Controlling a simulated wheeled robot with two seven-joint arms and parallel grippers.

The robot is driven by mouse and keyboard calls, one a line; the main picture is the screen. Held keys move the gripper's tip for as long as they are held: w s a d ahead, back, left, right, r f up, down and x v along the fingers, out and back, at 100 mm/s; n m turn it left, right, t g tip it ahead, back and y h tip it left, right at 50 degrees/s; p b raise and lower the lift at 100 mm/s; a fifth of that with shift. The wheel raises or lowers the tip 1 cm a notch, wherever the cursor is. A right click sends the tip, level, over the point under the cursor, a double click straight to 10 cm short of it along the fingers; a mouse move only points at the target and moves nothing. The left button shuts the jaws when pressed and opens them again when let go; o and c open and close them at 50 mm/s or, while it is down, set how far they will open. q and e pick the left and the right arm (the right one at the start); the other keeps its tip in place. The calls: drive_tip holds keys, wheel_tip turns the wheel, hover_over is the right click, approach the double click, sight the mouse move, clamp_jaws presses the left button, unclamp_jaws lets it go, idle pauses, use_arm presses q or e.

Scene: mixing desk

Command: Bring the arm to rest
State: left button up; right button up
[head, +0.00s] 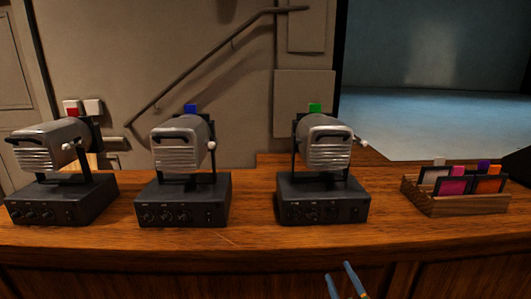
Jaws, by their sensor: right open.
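My right gripper (338,271) shows at the bottom edge of the head view, right of centre. Only its two blue-tipped fingers are visible. They are apart, with nothing seen between them. The gripper appears in front of the desk's front panel, below the desk top in the picture, and touches nothing that I can see. The rest of the arm is out of view. My left gripper is not in view.
Three grey lamps on black control boxes stand on the wooden desk (250,240): left lamp (50,146), middle lamp (180,143), right lamp (325,146). Red, blue and green tabs show behind them. A wooden rack (470,205) with coloured frames stands at right. The desk's front strip is clear.

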drive_tip(key=s+f+m+g+p, duration=0.2)
drive_tip(key=s+f+g, duration=0.3)
drive_tip(key=s+f, duration=0.6)
drive_tip(key=s+f+m+g+p, duration=0.2)
drive_tip(key=s+f+g, duration=0.35)
drive_tip(key=f, duration=0.95)
drive_tip(key=s+f+m+g+p, duration=0.1)
drive_tip(key=s+f+g, duration=0.2)
drive_tip(key=s, duration=1.1)
drive_tip(key=s+f+m+g+h, duration=0.1)
drive_tip(key=s+f+g, duration=0.2)
drive_tip(key=s, duration=1)
wheel_tip(320, 180, down, 2)
drive_tip(key=shift+s+d+f+m+p, duration=0.15)
drive_tip(key=shift+s+d+m+p, duration=0.15)
drive_tip(key=shift+s+p, duration=0.1)
